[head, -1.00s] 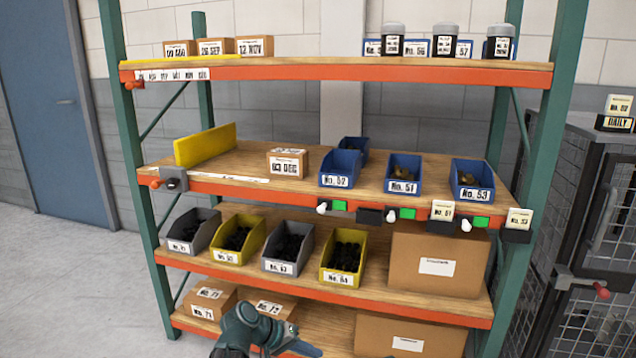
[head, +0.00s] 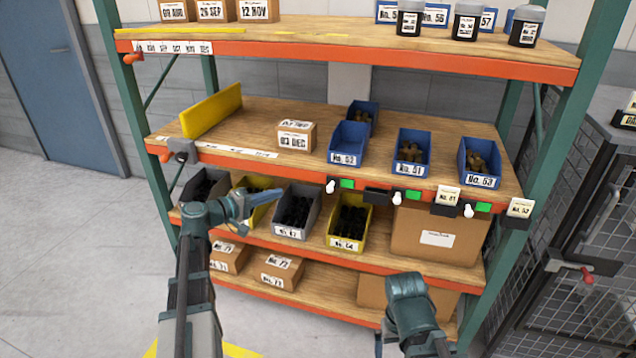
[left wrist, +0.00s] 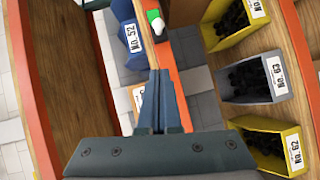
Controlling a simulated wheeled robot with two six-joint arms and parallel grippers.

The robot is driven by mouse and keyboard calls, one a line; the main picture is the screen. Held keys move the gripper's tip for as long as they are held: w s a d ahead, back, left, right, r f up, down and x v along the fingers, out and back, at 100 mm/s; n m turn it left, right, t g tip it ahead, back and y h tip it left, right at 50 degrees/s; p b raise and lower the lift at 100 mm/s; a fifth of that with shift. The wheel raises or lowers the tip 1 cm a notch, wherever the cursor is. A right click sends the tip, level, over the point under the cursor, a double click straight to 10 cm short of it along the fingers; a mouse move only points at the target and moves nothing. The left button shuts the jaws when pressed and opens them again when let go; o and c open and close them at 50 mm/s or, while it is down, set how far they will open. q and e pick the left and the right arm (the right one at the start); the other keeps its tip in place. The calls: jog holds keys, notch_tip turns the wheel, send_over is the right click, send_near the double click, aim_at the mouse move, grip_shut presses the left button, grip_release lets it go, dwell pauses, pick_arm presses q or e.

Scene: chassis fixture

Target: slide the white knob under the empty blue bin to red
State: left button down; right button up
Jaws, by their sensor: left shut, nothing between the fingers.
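The blue bin No. 52 (head: 348,145) is empty and sits on the middle shelf. It also shows in the left wrist view (left wrist: 128,30). Below it, on the orange shelf edge, the white knob (head: 330,187) stands at the left of a green patch (head: 347,184); no red shows there. The left wrist view shows this knob (left wrist: 158,27) by its green patch (left wrist: 153,14). My left gripper (head: 268,197) is shut and empty, in front of the lower bins, left of and apart from the knob. It also shows in the left wrist view (left wrist: 161,75). My right gripper's fingers are not visible.
Blue bins No. 51 (head: 412,148) and No. 53 (head: 480,160) hold brown parts and have their own white knobs (head: 397,197) (head: 468,211) below. Black card holders (head: 377,195) stick out along the edge. Grey and yellow bins (head: 347,223) fill the shelf below.

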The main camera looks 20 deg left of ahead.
aim_at(331, 186)
pick_arm(q)
jog(key=s+d+b+x, duration=0.1)
jog(key=d+b+x, duration=0.1)
jog(key=x, duration=1)
jog(key=shift+d+f, duration=0.25)
jog(key=shift+d, duration=0.15)
jog(key=d, duration=0.5)
jog(key=shift+s, duration=0.1)
